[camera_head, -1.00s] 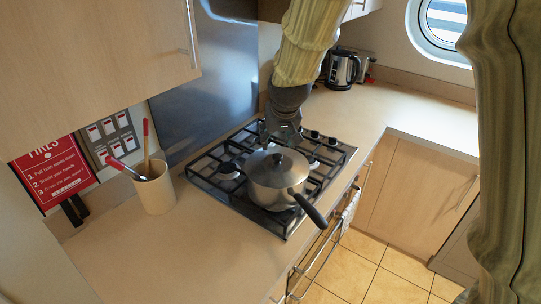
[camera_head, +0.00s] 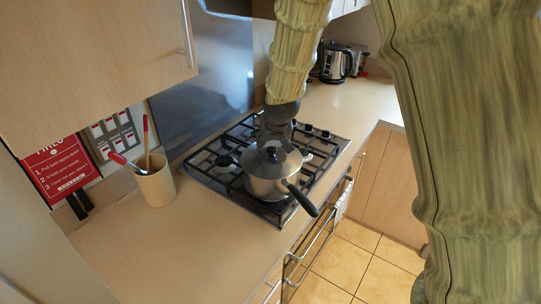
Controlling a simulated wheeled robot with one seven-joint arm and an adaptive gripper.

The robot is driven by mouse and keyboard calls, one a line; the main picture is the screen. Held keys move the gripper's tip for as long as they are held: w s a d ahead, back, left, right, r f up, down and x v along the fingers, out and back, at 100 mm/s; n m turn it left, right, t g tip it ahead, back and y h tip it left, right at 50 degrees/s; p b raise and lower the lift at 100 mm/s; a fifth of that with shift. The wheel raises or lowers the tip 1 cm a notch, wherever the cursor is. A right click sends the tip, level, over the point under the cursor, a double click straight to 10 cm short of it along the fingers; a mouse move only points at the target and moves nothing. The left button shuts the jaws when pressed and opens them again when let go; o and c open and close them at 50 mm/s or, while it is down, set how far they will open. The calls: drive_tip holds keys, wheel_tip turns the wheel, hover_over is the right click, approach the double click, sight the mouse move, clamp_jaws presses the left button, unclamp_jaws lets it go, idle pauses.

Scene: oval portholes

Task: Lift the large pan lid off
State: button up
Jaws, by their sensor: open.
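A silver pan (camera_head: 266,187) with a black handle (camera_head: 303,200) stands on the black gas hob (camera_head: 215,181). Its large grey lid (camera_head: 263,164) sits on top, with a dark knob (camera_head: 273,153) at the middle. My gripper (camera_head: 273,143) points down right at the knob, from behind it in this view. The gripper is open, but its fingertips are small and dark, and I cannot tell whether they touch the knob.
A utensil pot (camera_head: 156,186) with red-handled tools stands left of the hob. A kettle (camera_head: 335,63) and a toaster (camera_head: 358,60) stand at the back. A wall cupboard (camera_head: 90,65) overhangs the left. The front-left counter (camera_head: 170,250) is clear.

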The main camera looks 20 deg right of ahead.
sight(272, 149)
drive_tip(key=shift+s+d, duration=0.1)
drive_tip(key=shift+s, duration=0.25)
drive_tip(key=shift+s+f+p, duration=0.1)
drive_tip(key=shift+f+p, duration=0.05)
drive_tip(key=shift+p, duration=0.25)
drive_tip(key=w+f, duration=0.2)
drive_tip(key=shift+w+f, duration=0.3)
drive_tip(key=shift+f, duration=0.05)
drive_tip(key=shift+s+d+r, duration=0.1)
drive_tip(key=shift+s+r, duration=0.2)
drive_tip(key=shift+s, duration=0.2)
drive_tip(key=shift+w+f, duration=0.25)
drive_tip(key=shift+w, duration=0.05)
drive_tip(key=c, duration=0.8)
clamp_jaws()
drive_tip(key=shift+s+r, duration=0.15)
drive_tip(key=shift+r, duration=0.05)
